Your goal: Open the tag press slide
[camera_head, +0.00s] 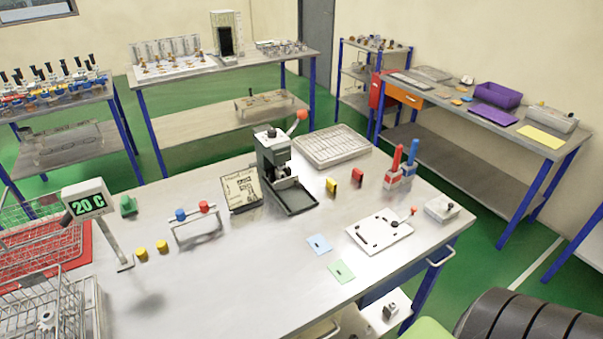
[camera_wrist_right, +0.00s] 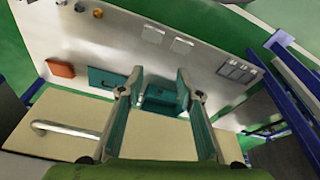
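In the head view a dark press (camera_head: 272,160) with an orange-knobbed lever stands on the main bench. A dark shallow tray (camera_head: 290,200) lies at its foot; I cannot tell which part is the slide. A white plate (camera_head: 378,234) with a small orange-knobbed lever lies further right. A teal block (camera_wrist_right: 160,97) appears between and beyond the fingers; I see no contact. My left gripper is not in view.
On the main bench (camera_head: 230,285) are blue (camera_head: 319,244) and green (camera_head: 341,271) cards, a grey grid tray (camera_head: 331,146), a temperature display (camera_head: 88,199) and wire baskets (camera_head: 45,300). A bench handle (camera_wrist_right: 65,130) shows in the wrist view. The bench's front middle is clear.

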